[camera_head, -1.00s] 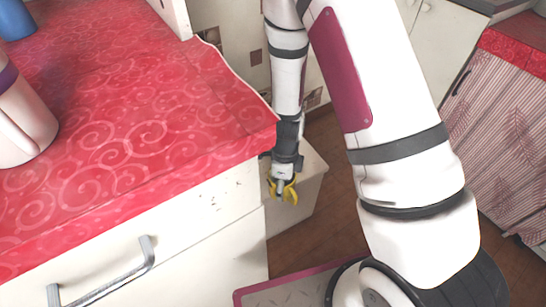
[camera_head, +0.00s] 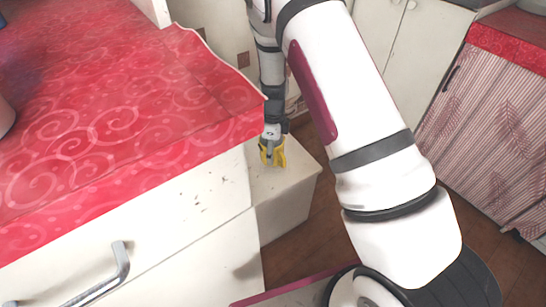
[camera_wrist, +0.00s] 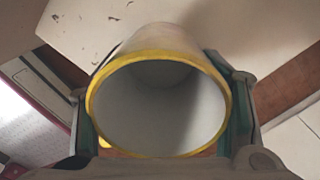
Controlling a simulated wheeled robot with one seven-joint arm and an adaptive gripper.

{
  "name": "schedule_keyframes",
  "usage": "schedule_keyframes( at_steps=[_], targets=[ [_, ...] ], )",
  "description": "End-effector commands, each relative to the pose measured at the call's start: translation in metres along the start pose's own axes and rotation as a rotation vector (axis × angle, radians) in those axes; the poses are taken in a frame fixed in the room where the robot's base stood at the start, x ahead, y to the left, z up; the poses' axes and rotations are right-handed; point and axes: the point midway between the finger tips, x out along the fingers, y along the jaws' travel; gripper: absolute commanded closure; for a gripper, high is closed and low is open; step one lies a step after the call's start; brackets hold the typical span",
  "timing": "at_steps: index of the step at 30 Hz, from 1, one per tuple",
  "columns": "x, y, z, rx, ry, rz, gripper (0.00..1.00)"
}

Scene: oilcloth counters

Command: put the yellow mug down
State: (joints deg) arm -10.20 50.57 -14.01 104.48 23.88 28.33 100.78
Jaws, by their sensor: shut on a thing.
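The yellow mug (camera_wrist: 158,108) fills the middle of the wrist view. Its round yellow rim and pale inside face the camera. The fingers of my gripper (camera_wrist: 160,118) lie along its left and right sides, shut on it. In the head view, my gripper (camera_head: 272,153) hangs low beyond the corner of the red-topped counter, with a small yellow shape at its tip. It is in front of or over a low cream box (camera_head: 292,185). I cannot tell whether the mug touches anything below it.
The counter's red patterned top (camera_head: 120,110) is mostly clear, with its corner close beside my gripper. A metal drawer handle (camera_head: 120,262) sticks out in front. Wooden floor (camera_head: 308,225) shows to the right of the box. A striped curtain (camera_head: 485,145) hangs below another red top.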

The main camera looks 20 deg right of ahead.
Motion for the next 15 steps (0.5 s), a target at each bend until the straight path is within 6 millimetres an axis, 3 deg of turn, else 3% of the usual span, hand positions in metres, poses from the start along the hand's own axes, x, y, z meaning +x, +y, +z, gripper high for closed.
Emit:
schedule_keyframes(
  at_steps=[2,9,15],
  targets=[
    [0.001,-0.007,0.002,0.000,0.000,-0.002,0.95],
    [0.035,-0.007,0.001,0.000,0.000,0.001,0.95],
    [0.035,-0.007,0.002,0.000,0.000,-0.001,0.95]
  ],
)
